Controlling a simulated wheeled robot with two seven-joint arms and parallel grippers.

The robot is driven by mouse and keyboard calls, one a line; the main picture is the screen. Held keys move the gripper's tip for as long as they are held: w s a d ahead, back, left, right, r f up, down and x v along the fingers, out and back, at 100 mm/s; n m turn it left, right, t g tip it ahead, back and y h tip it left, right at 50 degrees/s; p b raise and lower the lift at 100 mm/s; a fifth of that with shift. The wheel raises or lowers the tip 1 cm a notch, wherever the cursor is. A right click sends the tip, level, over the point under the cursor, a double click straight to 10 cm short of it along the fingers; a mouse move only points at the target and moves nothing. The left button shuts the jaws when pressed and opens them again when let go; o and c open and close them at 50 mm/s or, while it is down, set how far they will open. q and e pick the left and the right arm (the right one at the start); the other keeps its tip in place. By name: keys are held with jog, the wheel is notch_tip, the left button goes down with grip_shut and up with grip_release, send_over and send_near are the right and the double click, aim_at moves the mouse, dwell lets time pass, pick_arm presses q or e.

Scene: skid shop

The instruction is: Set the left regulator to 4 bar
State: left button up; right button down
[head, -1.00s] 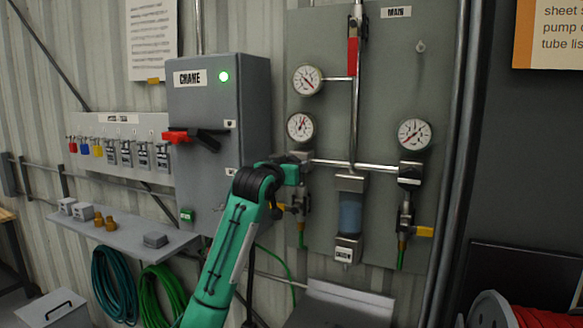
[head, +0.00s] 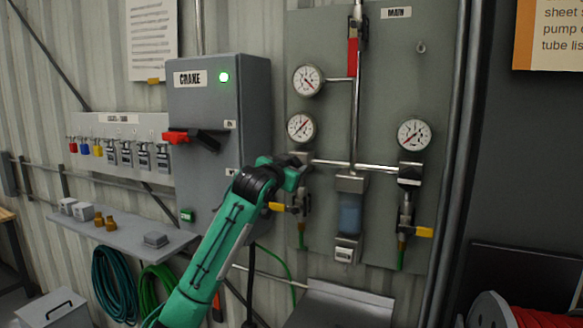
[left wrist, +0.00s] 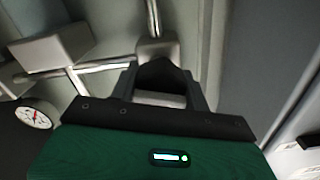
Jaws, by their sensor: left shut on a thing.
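The left regulator (head: 301,156) is on the grey panel, below its white round gauge (head: 301,127). The gauge needle slants from lower left to upper right; its numbers are too small to read. My left gripper (head: 297,169) is at the regulator and shut on its knob, mostly hidden by the green wrist in the head view. In the left wrist view, the gripper's dark fingers (left wrist: 165,85) close around the knob, and a gauge (left wrist: 33,115) shows at the left. My right gripper is not in view.
The right regulator (head: 410,173) and its gauge (head: 414,134) are on the same panel. A filter bowl (head: 350,213) hangs between the regulators. Yellow-handled valves (head: 424,232) are below. The grey CRANE box (head: 215,135) juts out left of my wrist.

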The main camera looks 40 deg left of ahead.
pick_arm(q)
jog(key=shift+f, duration=0.2)
jog(key=o, duration=1)
jog(key=shift+r, duration=0.1)
jog(key=shift+s+d+b, duration=0.15)
jog(key=shift+s+b, duration=0.25)
jog(key=shift+s, duration=0.05)
jog(key=b+v, duration=0.5)
jog(key=v, duration=0.8)
jog(key=shift+w, duration=0.1)
